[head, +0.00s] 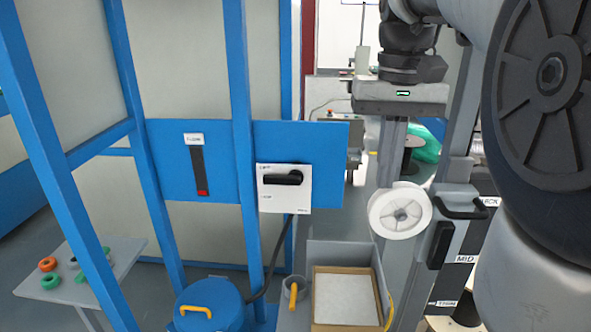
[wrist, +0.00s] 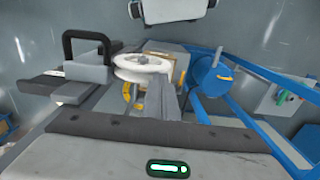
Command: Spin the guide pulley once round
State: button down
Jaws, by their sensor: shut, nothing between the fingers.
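The guide pulley (head: 400,212) is a white wheel with a grey spoked hub, on the side of a grey column at right of centre in the head view. In the wrist view the pulley (wrist: 143,67) lies just beyond the fingers. My gripper (head: 391,180) points down with its grey fingers shut and empty. The fingertips are at the pulley's upper rim in the head view. In the wrist view the fingers (wrist: 166,84) overlap the pulley's right edge. I cannot tell whether they touch it. The fingers hide a little of the rim.
A black handle (head: 478,210) juts out right of the pulley. Below stands an open box (head: 346,328) with a pale sheet inside. A blue drum (head: 210,308) with a yellow handle and a blue frame (head: 240,120) with a switch panel stand left. A small table (head: 85,270) holds coloured rings.

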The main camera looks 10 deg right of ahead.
jog(key=w+a+f+b, duration=0.1)
jog(key=a+f+b, duration=0.2)
jog(key=a+f, duration=0.2)
jog(key=shift+w+f, duration=0.2)
jog(key=shift+f, duration=0.8)
dwell(0.3)
notch_tip(320, 180, up, 8)
jog(key=p, duration=0.6)
jog(key=shift+f+p, duration=0.25)
jog(key=shift+p, duration=0.1)
